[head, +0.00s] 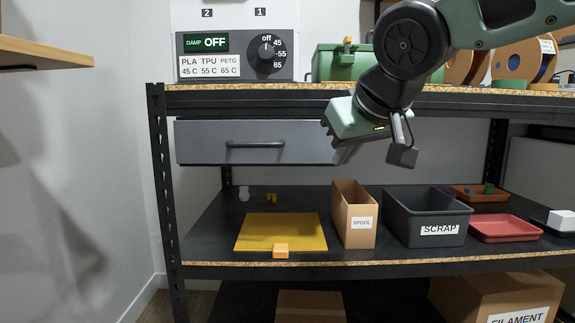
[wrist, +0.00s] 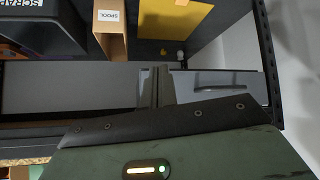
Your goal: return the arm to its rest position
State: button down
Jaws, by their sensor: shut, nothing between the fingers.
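My arm comes in from the upper right in the head view, bent down in front of the shelf unit. My gripper (head: 343,156) points downward, in front of the right end of the closed grey drawer (head: 205,142), above the lower shelf. In the wrist view my gripper (wrist: 157,78) has its fingers together with nothing held. The drawer front and its handle show to the right of the fingers in the wrist view (wrist: 225,92).
A dryer (head: 225,69) and a green box (head: 335,66) stand on the upper shelf.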

jog(key=s+d+f+n+g+h+p, duration=0.1)
jog(key=s+d+f+g+p, duration=0.15)
jog(key=s+f, duration=0.5)
jog(key=s+d+f+n+g+p, duration=0.1)
jog(key=s+f+g+p, duration=0.25)
jog(key=s, duration=0.65)
jog(key=s+d+f+n+g+h+p, duration=0.1)
jog(key=s+d+f+g+p, duration=0.15)
jog(key=s+f, duration=0.5)
notch_tip(320, 180, up, 39)
jog(key=a+p, duration=0.1)
jog(key=p, duration=3.6)
jog(key=shift+s, duration=0.25)
jog(key=shift+a, duration=0.1)
